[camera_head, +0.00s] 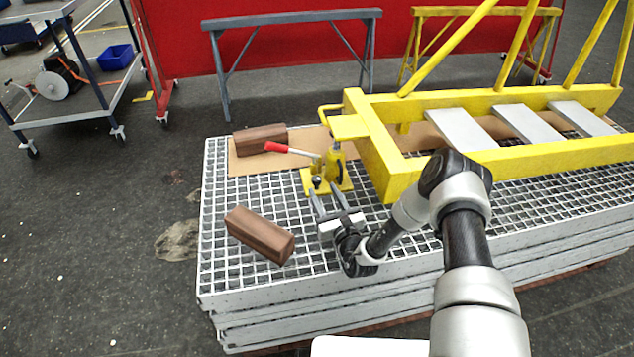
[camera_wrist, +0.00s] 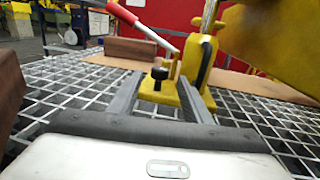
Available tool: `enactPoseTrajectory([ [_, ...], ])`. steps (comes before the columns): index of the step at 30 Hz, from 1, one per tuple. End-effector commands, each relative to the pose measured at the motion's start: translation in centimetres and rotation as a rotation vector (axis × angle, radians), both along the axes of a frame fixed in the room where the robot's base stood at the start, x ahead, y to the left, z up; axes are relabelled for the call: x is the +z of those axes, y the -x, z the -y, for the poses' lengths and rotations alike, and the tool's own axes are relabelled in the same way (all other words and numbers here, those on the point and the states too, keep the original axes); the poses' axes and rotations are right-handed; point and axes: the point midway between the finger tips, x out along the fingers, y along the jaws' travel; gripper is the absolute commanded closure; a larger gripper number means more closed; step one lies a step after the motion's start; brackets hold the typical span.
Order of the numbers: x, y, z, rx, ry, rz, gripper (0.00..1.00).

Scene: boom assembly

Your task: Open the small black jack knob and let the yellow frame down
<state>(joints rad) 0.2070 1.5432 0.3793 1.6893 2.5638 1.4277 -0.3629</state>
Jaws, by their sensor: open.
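The yellow frame (camera_head: 385,165) lies over the grating, its near end at the yellow jack (camera_head: 334,165). The jack has a red-tipped handle (camera_head: 290,151) pointing left. The small black knob (camera_head: 317,182) is low on the jack's near side. In the wrist view the knob (camera_wrist: 159,77) shows ahead, between the lines of the two fingers. My gripper (camera_head: 327,190) is open and empty, its fingers pointing at the jack. In the wrist view my gripper (camera_wrist: 163,92) appears close to the knob; I cannot tell whether a finger touches it. The frame (camera_wrist: 262,45) fills the upper right there.
A brown wooden block (camera_head: 260,236) lies on the grating (camera_head: 225,200) left of my gripper. Another wooden block (camera_head: 260,139) lies behind, on a brown board (camera_head: 240,165). A grey trestle (camera_head: 292,20) stands behind. The grating between the blocks is clear.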

Motion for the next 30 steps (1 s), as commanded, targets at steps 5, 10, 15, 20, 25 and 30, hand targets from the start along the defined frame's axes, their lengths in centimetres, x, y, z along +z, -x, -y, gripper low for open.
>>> enactPoseTrajectory([
  [5, -0.1, -3.3, -1.6, 0.001, 0.001, 0.005, 0.55],
  [10, 0.0, -5.3, -2.4, 0.001, 0.0, 0.002, 0.55],
  [15, 0.0, -6.1, -2.8, 0.001, 0.0, 0.001, 0.55],
  [20, 0.1, -6.2, -2.9, 0.001, 0.0, 0.0, 0.55],
  [25, 0.1, -6.2, -2.8, 0.001, 0.0, 0.0, 0.67],
  [30, 0.0, -6.2, -2.8, 0.001, 0.0, 0.0, 0.96],
])
